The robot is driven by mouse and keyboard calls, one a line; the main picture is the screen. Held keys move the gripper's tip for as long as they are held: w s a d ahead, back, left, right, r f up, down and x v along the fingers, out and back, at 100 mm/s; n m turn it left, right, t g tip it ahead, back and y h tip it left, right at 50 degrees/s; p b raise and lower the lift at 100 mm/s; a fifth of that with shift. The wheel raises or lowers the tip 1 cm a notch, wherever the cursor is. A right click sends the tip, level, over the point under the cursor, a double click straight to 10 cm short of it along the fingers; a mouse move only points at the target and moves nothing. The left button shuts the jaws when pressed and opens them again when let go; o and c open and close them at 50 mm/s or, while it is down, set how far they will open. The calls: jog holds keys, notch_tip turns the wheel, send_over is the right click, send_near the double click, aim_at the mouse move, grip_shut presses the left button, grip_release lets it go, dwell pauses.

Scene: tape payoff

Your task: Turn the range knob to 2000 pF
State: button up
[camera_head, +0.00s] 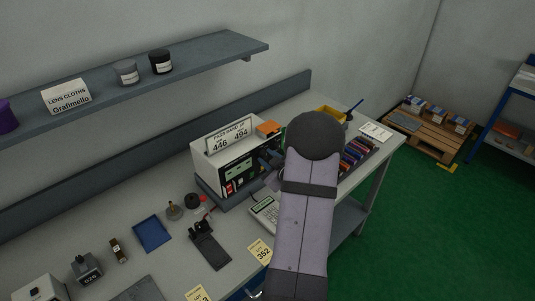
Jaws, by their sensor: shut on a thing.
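A white bench instrument (208,170) with a green display (238,170) stands on the grey workbench, its front panel facing right and towards the bench's front edge. My gripper (268,160) is small and dark at the right part of this panel, partly hidden behind my arm. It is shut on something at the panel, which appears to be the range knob. The knob itself, its pointer and the range markings are hidden or too small to read.
A sign reading 446 and 494 (229,138) and an orange box (268,128) sit on the instrument. A keypad device (265,212), a black stand (209,250) and a blue tray (152,233) lie in front and left. Coloured items in a rack (356,155) stand right of my arm.

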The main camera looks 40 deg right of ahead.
jog(key=m+p, duration=0.1)
jog(key=p, duration=0.1)
jog(key=m+y+p, duration=0.1)
jog(key=p, duration=0.1)
jog(key=r+m+y+p, duration=0.1)
jog(key=p, duration=0.1)
jog(key=shift+d+g, duration=0.3)
jog(key=shift+d+f+m+y+p, duration=0.1)
jog(key=shift+f+m+y+p, duration=0.05)
jog(key=shift+m+y+p, duration=0.5)
jog(key=shift+d+f+m+y+p, duration=0.1)
jog(key=shift+m+y+p, duration=0.35)
jog(key=shift+y+p, duration=0.3)
jog(key=o, duration=1.1)
jog(key=shift+c, duration=0.2)
jog(key=shift+s, duration=0.15)
jog(key=shift+s+r+b, duration=0.2)
jog(key=shift+s+b, duration=0.2)
jog(key=shift+s, duration=0.1)
jog(key=b+v, duration=0.2)
jog(key=v, duration=0.4)
